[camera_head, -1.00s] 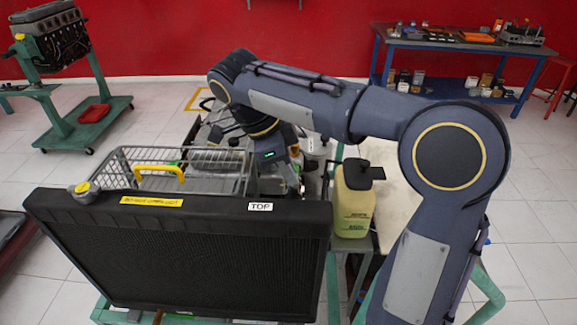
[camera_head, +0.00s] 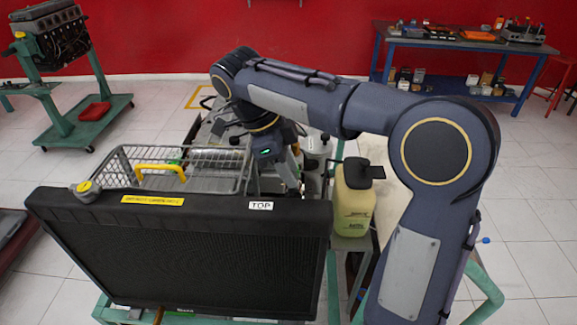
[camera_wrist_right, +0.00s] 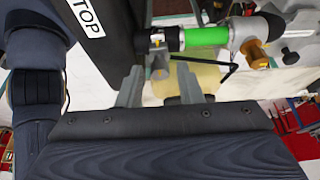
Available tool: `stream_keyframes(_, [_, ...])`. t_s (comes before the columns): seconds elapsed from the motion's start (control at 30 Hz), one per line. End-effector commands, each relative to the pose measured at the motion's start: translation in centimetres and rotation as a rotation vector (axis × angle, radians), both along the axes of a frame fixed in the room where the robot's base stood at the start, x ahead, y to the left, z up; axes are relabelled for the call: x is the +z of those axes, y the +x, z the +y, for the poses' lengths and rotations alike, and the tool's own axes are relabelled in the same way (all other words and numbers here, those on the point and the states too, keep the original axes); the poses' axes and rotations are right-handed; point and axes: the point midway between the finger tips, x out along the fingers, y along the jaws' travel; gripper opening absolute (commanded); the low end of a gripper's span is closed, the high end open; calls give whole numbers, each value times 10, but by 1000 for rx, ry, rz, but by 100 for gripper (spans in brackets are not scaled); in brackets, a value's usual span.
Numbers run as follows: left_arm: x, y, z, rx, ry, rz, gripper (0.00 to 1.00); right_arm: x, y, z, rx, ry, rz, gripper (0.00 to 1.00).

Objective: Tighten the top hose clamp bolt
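The black radiator (camera_head: 180,245) stands upright in front, with a "TOP" label on its upper edge; it also shows in the right wrist view (camera_wrist_right: 103,47). In that view a green hose (camera_wrist_right: 205,37) runs to the radiator's side. A dark band that looks like the top hose clamp (camera_wrist_right: 158,40) sits at the hose's left end, with a small bolt-like part (camera_wrist_right: 160,72) below it. My right gripper (camera_wrist_right: 160,86) is open, its fingers apart on either side of that part. In the head view my right gripper (camera_head: 287,172) is behind the radiator's top edge. My left gripper is not in view.
A wire basket (camera_head: 215,183) sits behind the radiator's left part. A yellowish jug (camera_head: 353,205) with a black cap stands right of the radiator, close to my right arm. A blue workbench (camera_head: 455,45) stands at the back right. An engine on a green stand (camera_head: 75,125) is at left.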

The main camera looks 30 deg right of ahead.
Motion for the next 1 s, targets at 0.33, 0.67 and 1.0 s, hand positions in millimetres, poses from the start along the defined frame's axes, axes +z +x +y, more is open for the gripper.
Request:
stream_keyframes(0.33, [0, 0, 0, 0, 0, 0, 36, 2, 0, 0, 1, -1, 1, 39])
stream_keyframes(0.67, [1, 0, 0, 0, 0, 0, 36, 46, 11, 17, 2, 0, -2, 39])
stream_keyframes(1.0, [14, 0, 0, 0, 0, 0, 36, 73, 16, 25, 1, -1, 1, 39])
